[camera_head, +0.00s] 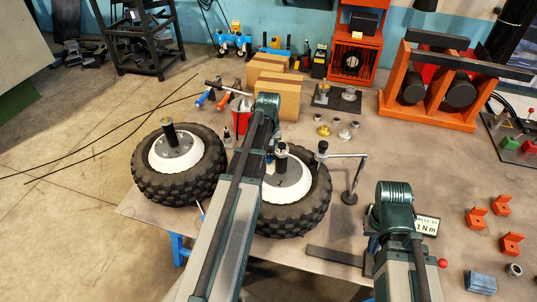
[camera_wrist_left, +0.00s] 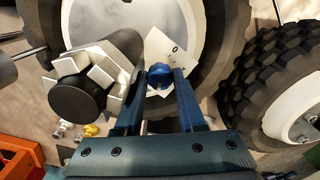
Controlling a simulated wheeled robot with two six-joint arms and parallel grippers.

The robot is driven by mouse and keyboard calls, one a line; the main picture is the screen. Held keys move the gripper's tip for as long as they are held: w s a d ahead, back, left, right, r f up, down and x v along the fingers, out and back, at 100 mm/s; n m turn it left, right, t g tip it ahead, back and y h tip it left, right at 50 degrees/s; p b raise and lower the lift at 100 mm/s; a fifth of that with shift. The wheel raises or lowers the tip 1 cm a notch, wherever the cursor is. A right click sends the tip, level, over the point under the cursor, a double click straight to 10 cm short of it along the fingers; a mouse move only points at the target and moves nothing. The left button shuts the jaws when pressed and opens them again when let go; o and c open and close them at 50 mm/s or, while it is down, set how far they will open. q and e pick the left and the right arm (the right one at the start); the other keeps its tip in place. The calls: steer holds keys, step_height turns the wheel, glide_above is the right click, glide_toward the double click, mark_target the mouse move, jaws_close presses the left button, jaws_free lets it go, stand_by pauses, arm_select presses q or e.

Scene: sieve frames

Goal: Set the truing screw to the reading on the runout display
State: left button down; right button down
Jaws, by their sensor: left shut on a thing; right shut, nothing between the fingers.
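My left gripper (camera_head: 270,152) reaches down over the right-hand wheel (camera_head: 318,207) beside its hub post (camera_head: 282,158). In the left wrist view its two blue fingers (camera_wrist_left: 160,84) are shut on a small round blue knob (camera_wrist_left: 160,73), seemingly the truing screw. A pale card (camera_wrist_left: 167,48) with a "0" shows behind the knob; the rest of its markings are hidden. A small white display (camera_head: 428,226) is partly covered by my right arm; "1 Nm" can be made out, and I cannot tell whether it is the runout display. My right gripper (camera_head: 374,243) is shut and empty, mostly hidden under its wrist.
A second wheel (camera_head: 146,180) lies to the left. A gauge stand (camera_head: 349,197) with a side arm reaches to the right-hand wheel's rim. Cardboard boxes (camera_head: 286,98) and an orange rack (camera_head: 428,108) stand behind. Orange blocks (camera_head: 510,243) lie at right.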

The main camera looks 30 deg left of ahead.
mark_target(268, 156)
arm_select(q)
steer(key=c, duration=0.5)
jaws_free()
step_height(268, 156, up, 14)
steer(key=p, duration=1.4)
steer(key=shift+f, duration=0.1)
